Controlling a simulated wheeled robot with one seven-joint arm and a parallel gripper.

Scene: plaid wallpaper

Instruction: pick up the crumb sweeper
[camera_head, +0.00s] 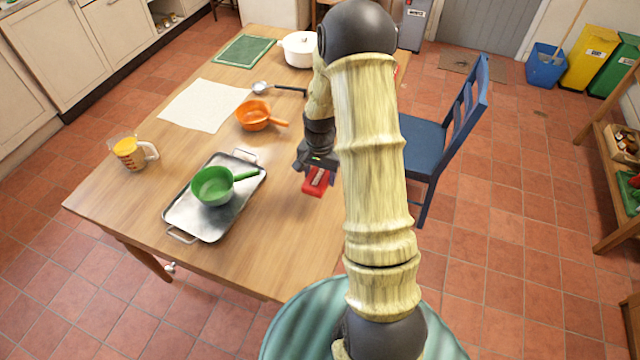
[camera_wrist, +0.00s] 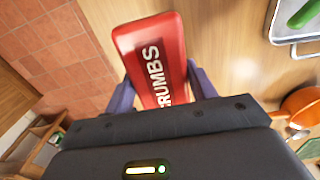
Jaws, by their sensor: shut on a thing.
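The crumb sweeper is a red block with white lettering ending in "RUMBS". It shows large in the wrist view (camera_wrist: 150,55), and in the head view it is a small red shape (camera_head: 317,182) near the right side of the wooden table. My gripper (camera_wrist: 158,85) has its two fingers on either side of the crumb sweeper and is shut on it; it also shows in the head view (camera_head: 315,168). Whether the sweeper touches the table is hard to tell. My arm hides part of the table's right side.
An orange strainer (camera_head: 255,115), ladle (camera_head: 262,88), white cloth (camera_head: 203,105), measuring jug (camera_head: 130,153) and white pot (camera_head: 299,48) are on the table (camera_head: 270,250). A blue chair (camera_head: 430,140) stands at right.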

